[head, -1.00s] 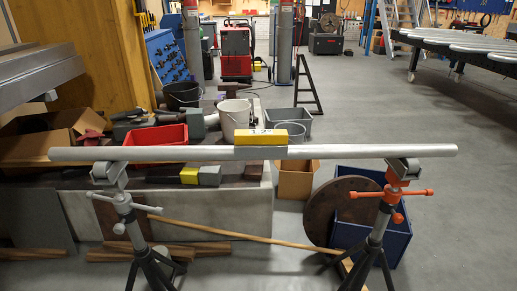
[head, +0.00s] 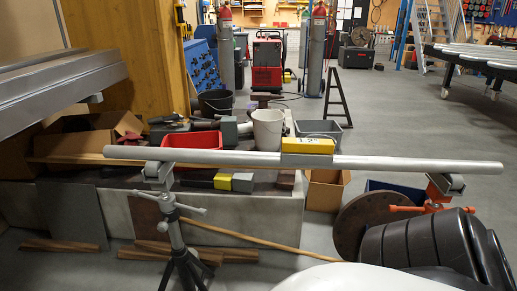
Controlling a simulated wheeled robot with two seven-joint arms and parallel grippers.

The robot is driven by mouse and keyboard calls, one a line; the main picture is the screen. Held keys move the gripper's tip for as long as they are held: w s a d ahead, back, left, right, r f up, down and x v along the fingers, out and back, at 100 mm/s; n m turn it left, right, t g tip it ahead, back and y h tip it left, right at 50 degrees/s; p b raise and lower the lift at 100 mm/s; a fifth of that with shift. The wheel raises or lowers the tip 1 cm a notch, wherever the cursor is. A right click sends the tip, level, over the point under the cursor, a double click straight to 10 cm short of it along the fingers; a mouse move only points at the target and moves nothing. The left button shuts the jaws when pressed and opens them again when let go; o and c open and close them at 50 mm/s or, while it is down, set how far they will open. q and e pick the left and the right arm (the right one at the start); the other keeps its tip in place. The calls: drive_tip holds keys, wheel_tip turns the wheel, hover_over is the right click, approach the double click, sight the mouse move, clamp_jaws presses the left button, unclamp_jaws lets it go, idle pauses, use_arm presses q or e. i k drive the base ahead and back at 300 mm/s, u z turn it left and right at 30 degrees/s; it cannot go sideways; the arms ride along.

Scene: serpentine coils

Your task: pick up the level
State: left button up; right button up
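The level is a small yellow block (head: 307,146) with a pale display on its face. The pipe lies across a grey stand (head: 172,215) on the left and an orange-handled stand (head: 437,195) on the right. Part of my arm, black and ribbed, shows at the lower right and hides most of the right stand. It is below and to the right of the level, apart from it. Neither gripper shows.
Behind the pipe are a red bin (head: 192,141), a white bucket (head: 268,130) and a grey tub (head: 319,131) on a low surface. A round brown disc (head: 366,222) and a cardboard box (head: 326,188) stand below the pipe. Open floor lies at the back right.

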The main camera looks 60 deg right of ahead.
sight(293, 150)
drive_tip(key=i, duration=1.35)
drive_tip(key=z, duration=1.9)
